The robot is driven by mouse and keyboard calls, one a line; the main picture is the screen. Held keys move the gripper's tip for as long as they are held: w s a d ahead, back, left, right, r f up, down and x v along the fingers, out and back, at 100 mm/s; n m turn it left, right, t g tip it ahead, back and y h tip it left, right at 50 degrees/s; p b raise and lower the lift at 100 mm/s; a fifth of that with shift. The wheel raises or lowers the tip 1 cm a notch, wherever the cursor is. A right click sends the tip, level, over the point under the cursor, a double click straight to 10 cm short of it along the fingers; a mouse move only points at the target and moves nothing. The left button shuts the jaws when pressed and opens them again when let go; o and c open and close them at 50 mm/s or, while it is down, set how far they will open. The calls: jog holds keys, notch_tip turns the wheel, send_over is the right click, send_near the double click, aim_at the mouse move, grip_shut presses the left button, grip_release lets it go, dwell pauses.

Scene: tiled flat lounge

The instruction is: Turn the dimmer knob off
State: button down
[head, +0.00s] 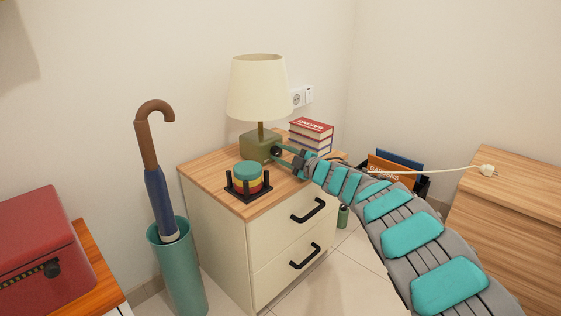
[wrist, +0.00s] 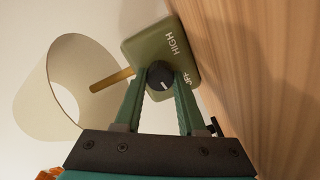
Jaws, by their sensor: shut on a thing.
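The lamp has a cream shade (head: 259,88) and a green base (head: 255,145) on the wood-topped cabinet. The black dimmer knob (wrist: 159,76) is on the base's face; it also shows in the head view (head: 276,151). White labels HIGH and OFF are printed beside it, with OFF nearer the wooden top. A small white mark shows on the knob's lower part, but I cannot tell its exact setting. My gripper (wrist: 161,80) is shut on the knob, one green finger on each side. In the head view my gripper (head: 282,152) reaches the base from the right.
A black holder (head: 248,194) with stacked coloured discs stands in front of the lamp. Books (head: 311,135) lie behind my wrist. A white cord (head: 430,172) runs to the right cabinet (head: 508,205). An umbrella (head: 158,190) stands in a green bin at left, near a red box (head: 45,250).

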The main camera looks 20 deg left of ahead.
jog(key=shift+f+n+b, duration=0.15)
jog(key=shift+n+b, duration=0.85)
jog(key=shift+n, duration=1.1)
jog(key=c, duration=0.5)
grip_release()
jog(key=shift+v, duration=3.95)
